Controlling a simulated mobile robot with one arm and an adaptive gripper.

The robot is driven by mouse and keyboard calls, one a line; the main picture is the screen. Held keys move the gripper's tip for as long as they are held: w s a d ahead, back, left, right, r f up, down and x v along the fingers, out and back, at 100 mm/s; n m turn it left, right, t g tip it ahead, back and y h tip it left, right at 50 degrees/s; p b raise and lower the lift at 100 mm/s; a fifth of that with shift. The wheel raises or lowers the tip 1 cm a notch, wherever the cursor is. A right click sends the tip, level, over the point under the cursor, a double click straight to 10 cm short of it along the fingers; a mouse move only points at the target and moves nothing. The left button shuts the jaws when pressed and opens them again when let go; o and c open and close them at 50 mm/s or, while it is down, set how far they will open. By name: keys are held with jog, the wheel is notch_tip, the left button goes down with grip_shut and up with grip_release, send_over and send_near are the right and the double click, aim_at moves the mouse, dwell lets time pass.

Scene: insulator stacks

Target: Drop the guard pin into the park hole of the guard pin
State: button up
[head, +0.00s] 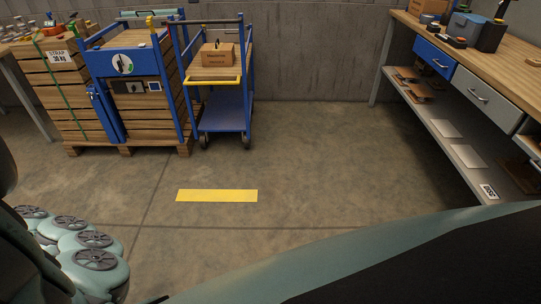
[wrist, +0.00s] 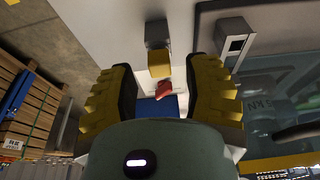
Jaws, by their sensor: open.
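My gripper (wrist: 161,78) shows in the wrist view, with its two yellow and black fingers spread apart. A yellow block (wrist: 158,65) below a grey block (wrist: 157,34) shows between and beyond the fingers. A small red piece (wrist: 164,89) is just below the yellow block in the picture. Neither finger visibly touches these pieces. I cannot tell whether any of them is the guard pin or its park hole. My gripper does not show in the head view, and I cannot make out the pin there.
In the head view, a blue trolley (head: 224,113) carries a cardboard box (head: 217,55) beside wooden stacks (head: 57,87) at the back left. A workbench (head: 480,60) with drawers stands at right. The floor around the yellow strip (head: 217,196) is clear.

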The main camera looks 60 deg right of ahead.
jog(key=v, duration=0.8)
jog(key=shift+d+f, duration=0.1)
jog(key=shift+d, duration=0.05)
